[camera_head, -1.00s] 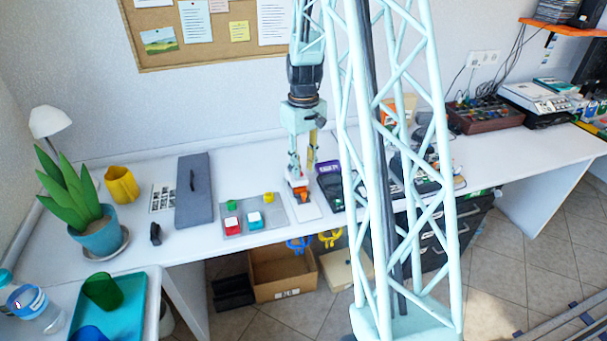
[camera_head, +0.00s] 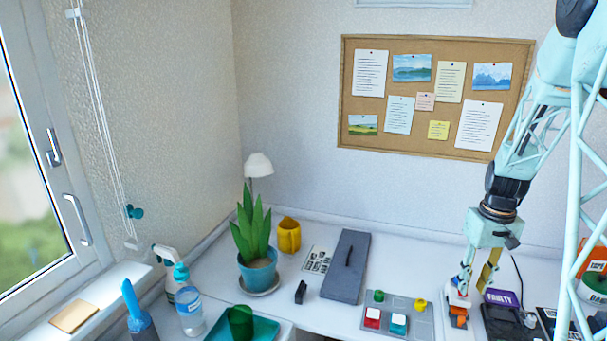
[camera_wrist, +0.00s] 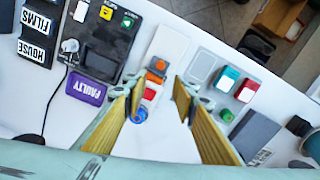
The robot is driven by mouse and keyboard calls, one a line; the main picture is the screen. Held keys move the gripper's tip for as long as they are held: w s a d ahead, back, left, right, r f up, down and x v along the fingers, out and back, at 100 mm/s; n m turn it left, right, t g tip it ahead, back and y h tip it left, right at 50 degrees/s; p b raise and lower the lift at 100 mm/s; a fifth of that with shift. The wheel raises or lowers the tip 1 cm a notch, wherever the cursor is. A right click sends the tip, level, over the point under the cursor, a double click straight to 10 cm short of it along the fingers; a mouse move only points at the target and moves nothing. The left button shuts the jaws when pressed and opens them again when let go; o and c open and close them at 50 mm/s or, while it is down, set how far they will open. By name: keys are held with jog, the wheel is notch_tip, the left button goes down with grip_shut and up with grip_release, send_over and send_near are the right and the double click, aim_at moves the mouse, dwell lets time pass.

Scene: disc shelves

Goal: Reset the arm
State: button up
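My gripper (camera_head: 467,287) hangs at the lower right of the head view, fingers pointing down over a white plate on the desk. In the wrist view, the two yellow-padded fingers of my gripper (camera_wrist: 158,90) stand apart with nothing clamped between them. Past them lies the white plate (camera_wrist: 166,42) with an orange piece (camera_wrist: 158,64) and a small blue piece (camera_wrist: 138,116). The orange piece also shows under the fingers in the head view (camera_head: 458,321). I cannot tell how close the fingertips are to these pieces.
A grey panel with red (camera_head: 372,317) and teal (camera_head: 398,323) buttons lies left of my gripper. A dark device with a purple "FAULTY" label (camera_head: 501,298) lies right.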

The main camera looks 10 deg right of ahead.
jog(key=s+a+r+t, duration=0.1)
jog(key=s+a+r, duration=0.5)
jog(key=a+r, duration=0.55)
jog(key=s+a+r+t, duration=0.1)
jog(key=s+a+r, duration=0.4)
jog(key=a+r, duration=0.7)
jog(key=s+a+r, duration=0.2)
jog(key=s+a, duration=0.2)
jog(key=s, duration=0.3)
jog(key=s+a+r+n+t, duration=0.1)
jog(key=s+a+r, duration=0.2)
jog(key=s, duration=0.5)
jog(key=s+a+r+t, duration=0.1)
jog(key=s+a+r, duration=0.1)
jog(key=s+a, duration=0.3)
jog(key=shift+s+a+r, duration=0.15)
jog(key=shift+s, duration=1.5)
jog(key=shift+a+n, duration=0.35)
jog(key=shift+n, duration=0.05)
